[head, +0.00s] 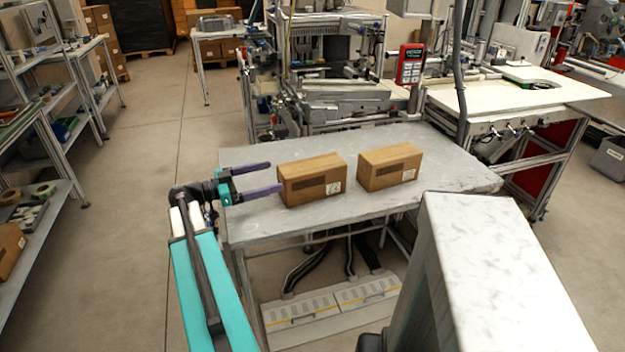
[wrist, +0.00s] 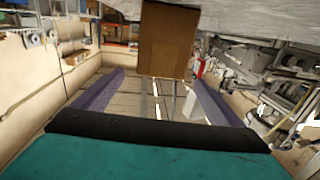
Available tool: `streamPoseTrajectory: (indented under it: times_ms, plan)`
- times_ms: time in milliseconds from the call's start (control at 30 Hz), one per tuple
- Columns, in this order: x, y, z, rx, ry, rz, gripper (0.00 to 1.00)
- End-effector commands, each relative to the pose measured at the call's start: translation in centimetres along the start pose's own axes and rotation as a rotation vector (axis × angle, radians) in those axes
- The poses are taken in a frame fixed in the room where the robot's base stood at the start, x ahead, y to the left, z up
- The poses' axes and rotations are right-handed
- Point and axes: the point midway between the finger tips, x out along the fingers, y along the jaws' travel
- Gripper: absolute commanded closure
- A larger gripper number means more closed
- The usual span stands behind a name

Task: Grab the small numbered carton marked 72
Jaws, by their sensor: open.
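Two brown cartons stand side by side on the grey table. The left carton (head: 311,179) has a dark strip and a small white label that looks like 72 or 22; I cannot read it surely. The right carton (head: 389,167) has a similar label, too small to read. My gripper (head: 276,177) is open and empty at the left carton's left side, its purple fingers pointing right toward it. In the wrist view, a brown carton face (wrist: 166,42) is ahead, between the finger lines of my gripper (wrist: 159,78). Whether the near fingertip touches the carton is unclear.
The grey table (head: 445,180) has bare room to the right of the cartons and in front of them. A machine with a red handheld device (head: 410,64) stands behind. A white bench (head: 510,95) is at right, and shelves (head: 45,130) are at left.

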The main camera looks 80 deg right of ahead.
Motion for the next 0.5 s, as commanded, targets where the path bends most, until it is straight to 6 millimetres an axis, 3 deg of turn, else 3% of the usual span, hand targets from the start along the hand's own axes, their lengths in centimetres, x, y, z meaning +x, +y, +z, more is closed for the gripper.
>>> streamPoseTrajectory:
  times_ms: [500]
  plan:
    - [6.7,0.0,-0.2,0.001,0.000,0.002,0.09]
